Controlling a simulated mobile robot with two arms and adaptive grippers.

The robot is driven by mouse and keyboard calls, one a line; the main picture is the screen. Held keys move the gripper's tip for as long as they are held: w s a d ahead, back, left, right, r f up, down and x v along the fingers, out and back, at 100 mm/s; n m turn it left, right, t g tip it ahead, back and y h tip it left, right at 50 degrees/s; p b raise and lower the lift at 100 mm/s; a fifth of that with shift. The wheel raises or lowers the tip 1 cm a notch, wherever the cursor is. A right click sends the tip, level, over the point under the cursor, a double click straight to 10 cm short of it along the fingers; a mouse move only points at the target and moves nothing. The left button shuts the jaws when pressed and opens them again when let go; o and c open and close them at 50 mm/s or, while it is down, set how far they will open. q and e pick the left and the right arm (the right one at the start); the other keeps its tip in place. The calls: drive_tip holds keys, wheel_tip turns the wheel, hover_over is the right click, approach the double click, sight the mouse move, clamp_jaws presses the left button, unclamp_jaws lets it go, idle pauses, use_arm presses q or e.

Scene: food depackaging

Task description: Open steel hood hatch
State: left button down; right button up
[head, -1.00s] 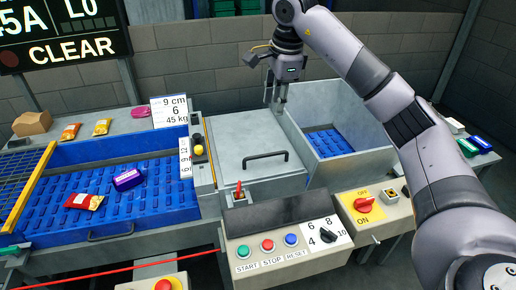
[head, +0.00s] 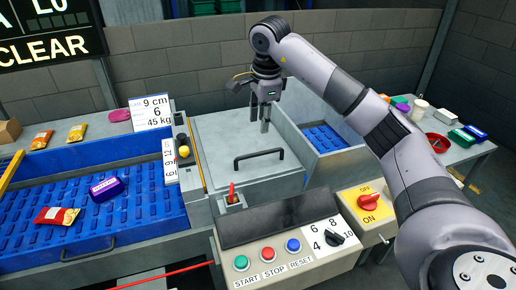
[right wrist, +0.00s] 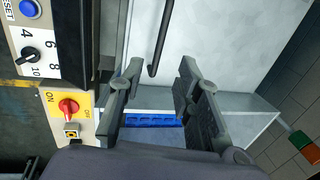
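The steel hood hatch (head: 225,148) is a flat grey lid, closed, with a black bar handle (head: 259,158) on top near its front edge. The hatch (right wrist: 220,45) and its handle (right wrist: 161,42) also show in the right wrist view. My right gripper (head: 260,122) hangs fingers-down above the back right part of the hatch, behind the handle. In the right wrist view its two fingers (right wrist: 157,82) are spread apart with nothing between them. The handle lies beyond the fingertips, apart from them. My left gripper is out of view.
An open steel bin (head: 297,112) with a blue floor adjoins the hatch on the right. In front are a control panel (head: 275,266) and a yellow switch box (head: 371,219). A blue conveyor (head: 135,213) carrying a red packet (head: 57,216) and a purple pack (head: 106,189) lies left.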

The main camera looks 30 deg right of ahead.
sight(258, 154)
drive_tip(key=w+f, duration=0.1)
drive_tip(key=f, duration=0.3)
drive_tip(key=f+p, duration=0.1)
drive_tip(key=f, duration=0.3)
drive_tip(key=w+f+p, duration=0.1)
drive_tip(key=f, duration=0.3)
drive_tip(key=shift+w+d+f, duration=0.15)
drive_tip(key=shift+w+d, duration=0.1)
drive_tip(key=shift+w, duration=0.1)
drive_tip(key=shift+c, duration=0.6)
clamp_jaws()
